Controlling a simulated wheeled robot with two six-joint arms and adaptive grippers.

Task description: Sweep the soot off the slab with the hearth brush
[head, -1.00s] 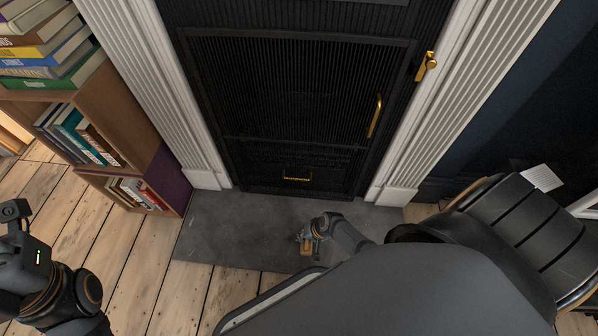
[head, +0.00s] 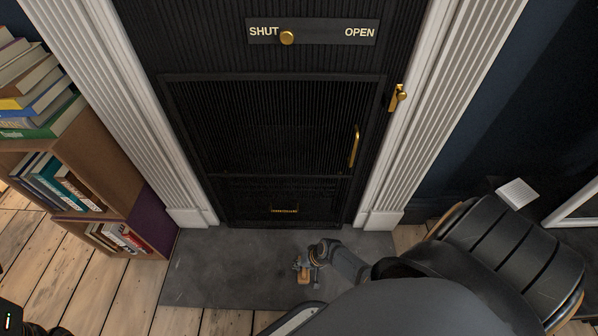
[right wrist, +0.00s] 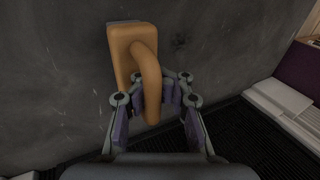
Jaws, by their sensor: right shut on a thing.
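The hearth brush has a tan block and a looped handle. It shows small on the slab in the head view (head: 303,276) and large in the right wrist view (right wrist: 134,50). My right gripper (head: 307,262) is shut on the handle, with its fingers on either side of it in the right wrist view (right wrist: 160,95). The bristles are hidden, and I cannot tell whether they touch the slab. The dark grey slab (head: 215,270) lies before the fireplace. It has pale specks and smudges; I cannot pick out the soot clearly. My left gripper is out of view.
A black fireplace front (head: 270,130) with brass fittings and a SHUT/OPEN plate (head: 312,32) stands behind the slab, between white fluted columns. A bookshelf (head: 110,180) crowds the left. A small white box (head: 517,192) sits at right. Wooden floor (head: 75,275) borders the slab.

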